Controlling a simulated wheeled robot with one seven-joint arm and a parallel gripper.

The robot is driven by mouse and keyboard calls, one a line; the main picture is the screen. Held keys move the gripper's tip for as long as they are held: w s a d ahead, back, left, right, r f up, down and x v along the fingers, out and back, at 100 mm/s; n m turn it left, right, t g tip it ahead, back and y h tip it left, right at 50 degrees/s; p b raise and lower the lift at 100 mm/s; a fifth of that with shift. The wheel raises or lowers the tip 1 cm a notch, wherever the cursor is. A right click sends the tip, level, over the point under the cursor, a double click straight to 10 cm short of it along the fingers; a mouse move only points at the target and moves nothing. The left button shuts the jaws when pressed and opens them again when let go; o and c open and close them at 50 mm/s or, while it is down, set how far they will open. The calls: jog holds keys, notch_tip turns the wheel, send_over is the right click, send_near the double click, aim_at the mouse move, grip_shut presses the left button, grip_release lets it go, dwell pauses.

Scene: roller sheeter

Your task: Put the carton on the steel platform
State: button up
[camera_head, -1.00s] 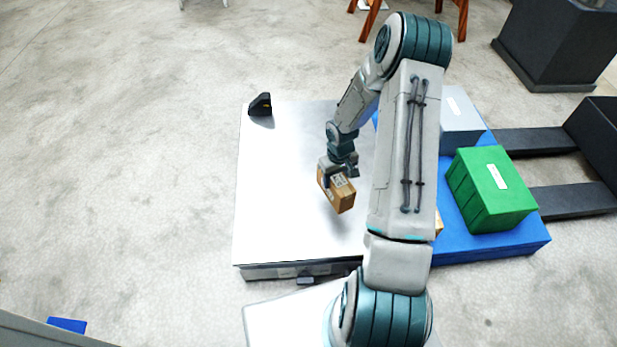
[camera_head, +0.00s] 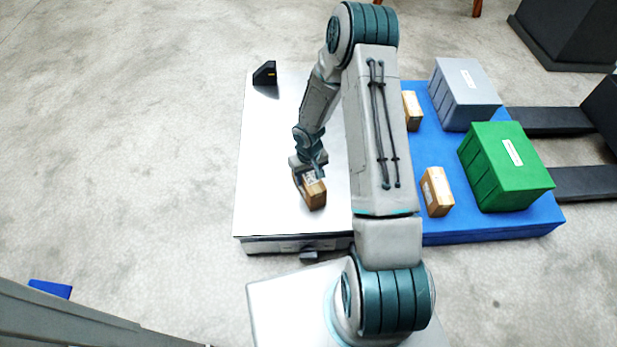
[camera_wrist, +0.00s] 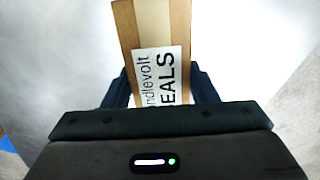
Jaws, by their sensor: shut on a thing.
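My gripper (camera_head: 309,172) is shut on the carton from above. In the wrist view the carton (camera_wrist: 155,50) stands out between the dark fingers, with its label and printed letters showing. The head view does not clearly show whether the carton's underside touches the platform or hangs slightly above it. My arm hides the platform's right part.
A blue pallet (camera_head: 465,232) adjoins the platform on the right. It bears a green crate (camera_head: 500,170), a grey crate (camera_head: 465,95) and two more cartons (camera_head: 437,192). A small black device (camera_head: 265,74) sits at the platform's far left corner. The platform's left side is clear.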

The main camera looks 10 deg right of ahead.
jog(key=shift+f, duration=0.15)
jog(key=o, duration=1.3)
